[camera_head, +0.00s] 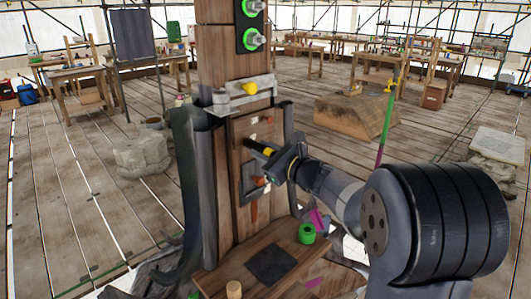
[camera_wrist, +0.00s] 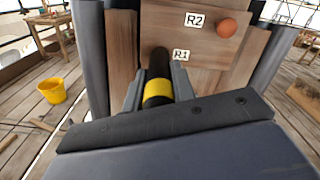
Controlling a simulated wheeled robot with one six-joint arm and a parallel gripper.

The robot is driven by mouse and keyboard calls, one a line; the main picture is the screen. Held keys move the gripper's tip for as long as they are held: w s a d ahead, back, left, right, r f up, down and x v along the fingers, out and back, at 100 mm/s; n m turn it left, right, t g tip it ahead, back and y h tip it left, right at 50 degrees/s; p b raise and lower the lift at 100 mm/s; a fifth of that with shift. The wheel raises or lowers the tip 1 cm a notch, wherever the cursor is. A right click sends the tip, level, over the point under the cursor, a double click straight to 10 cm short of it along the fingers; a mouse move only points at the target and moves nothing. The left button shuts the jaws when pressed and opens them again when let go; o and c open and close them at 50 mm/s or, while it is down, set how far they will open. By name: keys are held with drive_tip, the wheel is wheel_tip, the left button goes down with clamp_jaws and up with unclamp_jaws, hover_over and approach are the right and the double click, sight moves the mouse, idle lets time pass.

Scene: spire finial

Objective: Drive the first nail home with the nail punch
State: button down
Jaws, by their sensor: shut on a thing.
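My gripper (camera_head: 284,164) is shut on the nail punch (camera_head: 262,149), a black rod with a yellow band. In the wrist view the punch (camera_wrist: 158,92) points away from me toward the wooden panel, beside the label R1 (camera_wrist: 181,55). In the head view its tip is at or close to the panel (camera_head: 241,129) on the post; I cannot tell whether it touches. No nail shows at the tip; the punch may hide it. An orange round head (camera_wrist: 227,28) stands out from the panel right of the label R2 (camera_wrist: 193,19).
Dark sheets (camera_head: 186,170) flank the post. Below is a wooden ledge (camera_head: 225,272) with a dark mat (camera_head: 271,264), a green ring (camera_head: 307,233) and a wooden peg (camera_head: 234,289). A grey bracket (camera_head: 242,94) crosses above the panel. A yellow bucket (camera_wrist: 52,90) stands on the floor.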

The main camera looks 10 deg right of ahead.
drive_tip(key=shift+r, duration=0.2)
drive_tip(key=b+v, duration=0.1)
drive_tip(key=v, duration=0.6)
idle(0.4)
drive_tip(key=shift+w+f, duration=0.1)
idle(2.0)
